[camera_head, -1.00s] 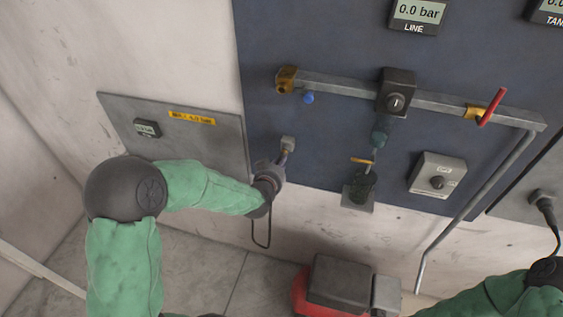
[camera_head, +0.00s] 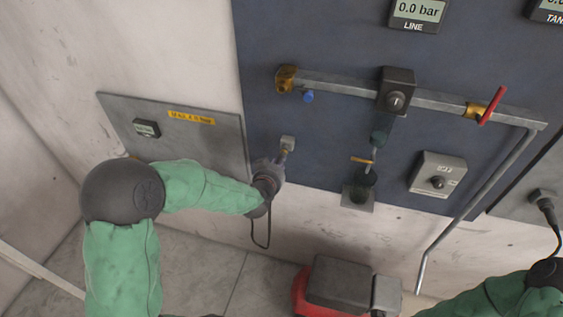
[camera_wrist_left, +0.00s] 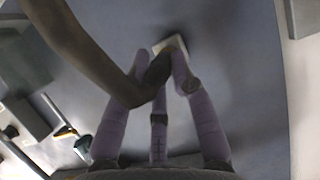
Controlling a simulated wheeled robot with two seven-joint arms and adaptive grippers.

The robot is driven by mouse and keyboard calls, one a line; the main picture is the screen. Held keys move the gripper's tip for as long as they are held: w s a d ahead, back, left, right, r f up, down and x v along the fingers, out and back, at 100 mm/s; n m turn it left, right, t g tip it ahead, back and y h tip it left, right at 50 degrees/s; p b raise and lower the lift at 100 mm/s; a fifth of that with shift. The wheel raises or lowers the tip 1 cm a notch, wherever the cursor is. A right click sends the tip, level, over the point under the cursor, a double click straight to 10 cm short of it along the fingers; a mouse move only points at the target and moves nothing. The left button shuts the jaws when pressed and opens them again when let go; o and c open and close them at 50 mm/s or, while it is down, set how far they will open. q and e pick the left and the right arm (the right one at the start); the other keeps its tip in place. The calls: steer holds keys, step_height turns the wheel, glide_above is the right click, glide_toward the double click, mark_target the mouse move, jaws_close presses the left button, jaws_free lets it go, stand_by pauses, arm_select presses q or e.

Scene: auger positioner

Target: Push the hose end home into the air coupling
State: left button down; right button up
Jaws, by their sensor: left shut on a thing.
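My left gripper (camera_head: 284,158) is at the lower left of the blue panel, just below a small pale block (camera_head: 288,142) fixed there. In the left wrist view its fingers (camera_wrist_left: 172,75) are shut on the dark hose end (camera_wrist_left: 156,76), close to the same block (camera_wrist_left: 170,44). I cannot tell whether hose end and block touch. The dark hose (camera_wrist_left: 85,48) arcs away to the upper left, and a loop (camera_head: 268,232) hangs below my wrist in the head view. A brass fitting (camera_head: 286,78), apparently the air coupling, sits above, at the pipe's left end. My right gripper is out of view.
A blue knob (camera_head: 308,97) hangs under the pipe (camera_head: 340,88). A regulator (camera_head: 396,92), a red-handled valve (camera_head: 492,106) and a switch box (camera_head: 437,175) lie to the right. A grey panel (camera_head: 180,140) is on the left wall. A red-and-grey unit (camera_head: 340,283) stands below.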

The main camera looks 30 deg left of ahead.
arm_select(q)
steer(key=c, duration=1.9)
jaws_free()
steer(key=shift+c, duration=0.2)
steer(key=shift+a, duration=0.1)
jaws_close()
steer(key=shift+s, duration=0.15)
steer(key=shift+s+d+f, duration=0.15)
steer(key=shift+s, duration=0.3)
steer(key=shift+s+d+f, duration=0.1)
steer(key=shift+s+d, duration=0.05)
steer(key=shift+s, duration=0.45)
steer(key=shift+s, duration=0.15)
steer(key=shift+s+d, duration=0.15)
steer(key=shift+s, duration=0.15)
steer(key=shift+s+d, duration=0.15)
steer(key=shift+s, duration=0.6)
